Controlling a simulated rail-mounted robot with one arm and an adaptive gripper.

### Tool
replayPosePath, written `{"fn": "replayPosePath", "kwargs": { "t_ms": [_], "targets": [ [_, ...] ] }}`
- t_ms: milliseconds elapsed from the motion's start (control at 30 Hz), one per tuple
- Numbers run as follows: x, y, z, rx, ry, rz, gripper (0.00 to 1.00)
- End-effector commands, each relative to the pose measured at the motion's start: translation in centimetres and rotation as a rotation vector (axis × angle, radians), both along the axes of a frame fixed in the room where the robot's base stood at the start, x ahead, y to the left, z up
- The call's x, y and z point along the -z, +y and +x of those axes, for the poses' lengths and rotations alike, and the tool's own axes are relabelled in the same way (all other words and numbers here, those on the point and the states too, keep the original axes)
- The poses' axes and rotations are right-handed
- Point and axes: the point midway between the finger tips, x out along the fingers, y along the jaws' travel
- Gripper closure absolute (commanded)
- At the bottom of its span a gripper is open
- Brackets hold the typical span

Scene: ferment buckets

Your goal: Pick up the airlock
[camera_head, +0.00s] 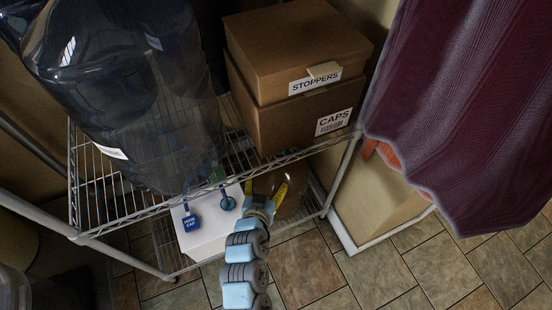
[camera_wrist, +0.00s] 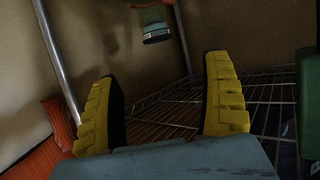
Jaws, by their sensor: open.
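My gripper (camera_head: 265,192) is open, with its two yellow fingers spread at the front edge of the wire shelf. In the wrist view my gripper (camera_wrist: 163,85) has nothing between its fingers. A dark green part with a pale ring at its lower end (camera_wrist: 156,30) shows beyond the fingers at the top, cut off by the frame. I cannot tell whether it is the airlock. No airlock can be made out for sure in the head view, where my gripper covers part of the shelf edge.
A large dark clear vessel (camera_head: 130,110) stands on the wire shelf (camera_head: 115,215). Right of it are the stacked STOPPERS box (camera_head: 290,50) and CAPS box (camera_head: 285,125). A purple cloth (camera_head: 460,110) hangs at right.

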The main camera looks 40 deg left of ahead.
Motion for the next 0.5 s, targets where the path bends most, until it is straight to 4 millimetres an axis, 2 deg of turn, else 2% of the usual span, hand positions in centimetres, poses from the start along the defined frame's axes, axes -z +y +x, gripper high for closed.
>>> {"fn": "replayPosePath", "kwargs": {
  "t_ms": [167,500],
  "targets": [
    [0.5,0.8,1.0,-0.003,-0.004,-0.002,0.19],
    [2.1,3.0,4.4,-0.002,-0.003,-0.003,0.19]
  ]
}}
